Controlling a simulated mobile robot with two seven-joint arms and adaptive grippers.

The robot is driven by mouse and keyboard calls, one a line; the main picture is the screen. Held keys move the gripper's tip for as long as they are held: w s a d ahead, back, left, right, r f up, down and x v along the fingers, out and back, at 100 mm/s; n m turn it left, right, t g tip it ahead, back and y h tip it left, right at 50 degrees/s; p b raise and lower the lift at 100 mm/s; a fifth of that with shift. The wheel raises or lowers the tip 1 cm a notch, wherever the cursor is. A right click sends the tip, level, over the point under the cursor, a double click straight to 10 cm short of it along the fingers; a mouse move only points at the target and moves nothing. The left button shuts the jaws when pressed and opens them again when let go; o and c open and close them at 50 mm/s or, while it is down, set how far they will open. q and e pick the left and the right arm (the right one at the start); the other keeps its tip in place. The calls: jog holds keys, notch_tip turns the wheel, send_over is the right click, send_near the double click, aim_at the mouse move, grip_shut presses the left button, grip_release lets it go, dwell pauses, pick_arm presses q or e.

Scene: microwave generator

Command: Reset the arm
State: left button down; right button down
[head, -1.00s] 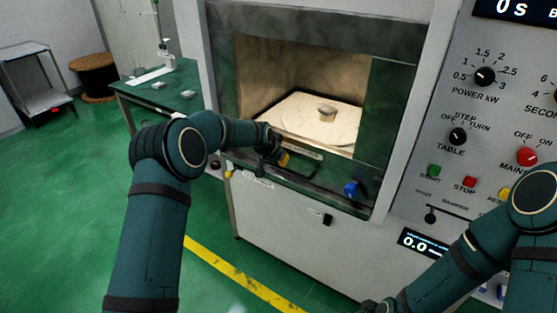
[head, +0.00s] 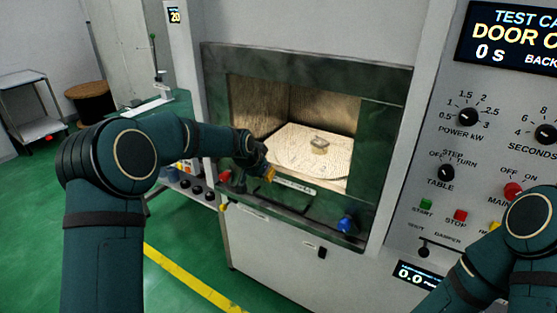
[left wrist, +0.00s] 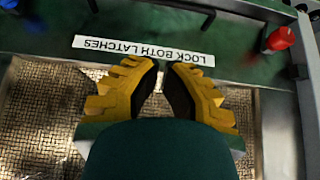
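My left arm (head: 110,195) comes in from the left, bent at the elbow. Its gripper (head: 268,173) is in front of the lower left of the chamber opening, near the sill. In the left wrist view the two yellow fingers (left wrist: 167,65) stand apart with an empty gap between them, over the mesh and a white "LOCK BOTH LATCHES" label (left wrist: 143,49). A small pale block (head: 319,146) sits on the turntable plate (head: 290,150) inside the chamber, apart from the gripper. My right arm (head: 490,265) shows at the lower right; its gripper is out of the picture.
The green chamber frame (head: 305,60) surrounds the opening, with a blue knob (head: 346,224) at its lower right; a red knob (left wrist: 279,38) shows in the left wrist view. The control panel (head: 470,140) stands to the right.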

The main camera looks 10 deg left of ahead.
pick_arm(q)
jog(key=s+d+f+n+g+h, duration=0.1)
jog(key=s+d+f, duration=0.2)
jog(key=s+f, duration=0.55)
jog(key=s+d+f+n+g, duration=0.1)
jog(key=s+d+f, duration=0.2)
jog(key=s+f, duration=0.55)
jog(key=s+d+f+n+g, duration=0.1)
jog(key=s+f, duration=0.3)
jog(key=s, duration=0.6)
jog(key=s+d+f+n+g, duration=0.1)
jog(key=s+f, duration=0.3)
jog(key=s, duration=0.6)
jog(key=shift+d+f+n+g, duration=0.3)
jog(key=shift+n+g, duration=0.1)
jog(key=shift+n, duration=0.4)
